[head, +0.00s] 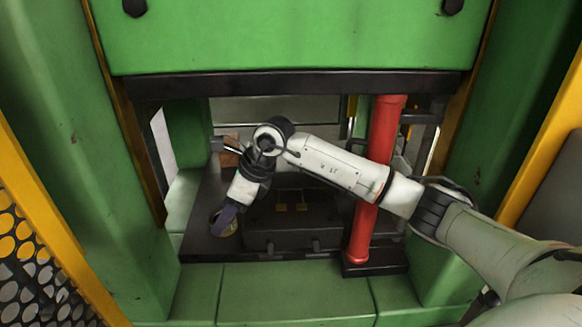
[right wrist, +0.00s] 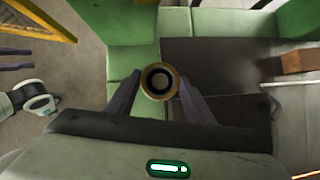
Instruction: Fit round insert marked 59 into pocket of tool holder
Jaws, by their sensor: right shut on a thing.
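My right gripper (head: 224,218) is shut on the round insert, low over the left part of the dark press bed. In the right wrist view the insert (right wrist: 160,81) is a brassy ring with a black band and a grey centre, gripped between both fingertips (right wrist: 160,88). In the head view the insert (head: 226,229) shows partly below the fingers. The number 59 cannot be read. I cannot make out the tool holder or its pocket for certain. Two dark parallel bars at the left edge of the right wrist view look like my left gripper's fingers (right wrist: 16,60), apart and empty.
A dark low block (head: 290,236) with small yellow pieces (head: 281,207) sits right of the gripper. A red column (head: 362,235) stands behind my right forearm. A brown block (head: 230,158) lies farther back, also in the right wrist view (right wrist: 297,62). Green press walls (head: 90,170) flank the opening.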

